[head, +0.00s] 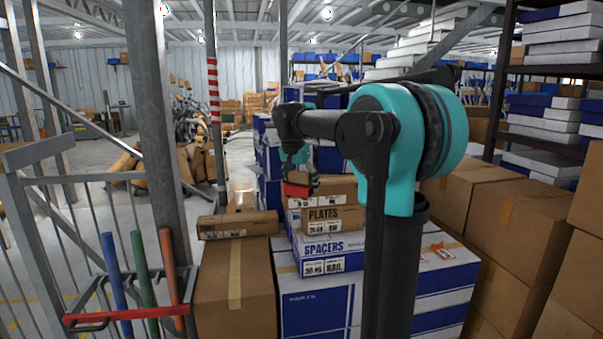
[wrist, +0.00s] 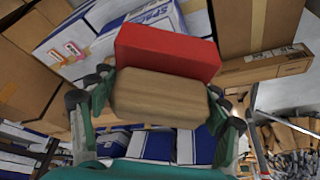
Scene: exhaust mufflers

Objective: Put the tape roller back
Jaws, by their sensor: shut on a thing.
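My gripper (head: 301,181) is shut on a red and tan thing that I take to be the tape roller (head: 296,191). In the wrist view my gripper (wrist: 159,88) has its two fingers on either side of the tan, rounded part. The red block of the tape roller (wrist: 168,52) sticks out past the fingertips. In the head view it hangs in front of or just above the stacked boxes; I cannot tell whether it touches them. Much of it is hidden by the fingers.
A PLATES carton (head: 334,217) sits on a white and blue SPACERS box (head: 328,246). A flat brown carton (head: 238,224) lies on a taller carton (head: 235,285) to the left. A rack with coloured handles (head: 130,313) is at lower left. Cartons (head: 520,235) crowd the right.

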